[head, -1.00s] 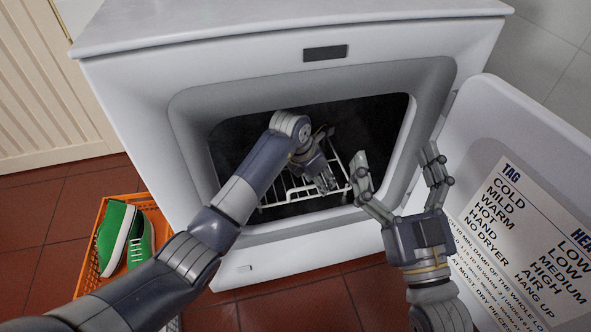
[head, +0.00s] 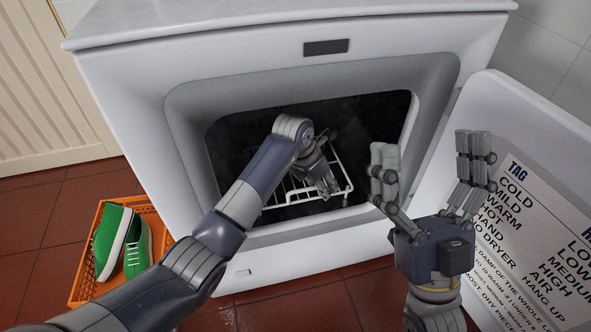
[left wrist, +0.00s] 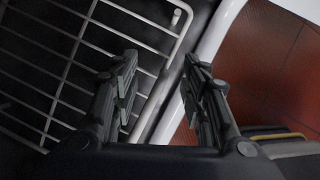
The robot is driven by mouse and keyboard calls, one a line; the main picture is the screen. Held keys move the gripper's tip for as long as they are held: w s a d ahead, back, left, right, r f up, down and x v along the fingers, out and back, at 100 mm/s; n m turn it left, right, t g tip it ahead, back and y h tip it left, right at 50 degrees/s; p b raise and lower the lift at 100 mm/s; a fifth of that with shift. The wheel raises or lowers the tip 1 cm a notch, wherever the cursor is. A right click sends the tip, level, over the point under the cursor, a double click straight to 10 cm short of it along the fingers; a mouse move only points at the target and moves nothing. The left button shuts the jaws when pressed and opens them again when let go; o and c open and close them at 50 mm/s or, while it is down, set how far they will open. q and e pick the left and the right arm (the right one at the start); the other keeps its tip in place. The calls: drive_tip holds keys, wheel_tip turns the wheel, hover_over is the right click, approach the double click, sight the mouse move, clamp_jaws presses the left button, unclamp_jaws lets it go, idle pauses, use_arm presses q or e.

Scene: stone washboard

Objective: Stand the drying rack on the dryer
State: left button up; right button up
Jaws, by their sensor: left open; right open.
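The white wire drying rack (head: 310,191) lies inside the dark drum of the white dryer (head: 240,86), whose door stands open. My left arm reaches into the opening, and my left gripper (head: 325,182) is at the rack's near right part. In the left wrist view the rack (left wrist: 75,62) fills the left side, and my left gripper (left wrist: 160,80) is open by the rack's edge bar; I cannot tell whether it touches. My right gripper (head: 430,170) is open and empty in front of the opening, with fingers pointing up. Part of the rack is hidden behind my left arm.
The open dryer door (head: 480,110) with a printed label is at the right. An orange crate (head: 84,282) with green shoes (head: 122,243) stands on the red tiled floor at the left. The visible dryer top (head: 270,16) is clear.

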use_arm(q)
clamp_jaws()
idle(0.4)
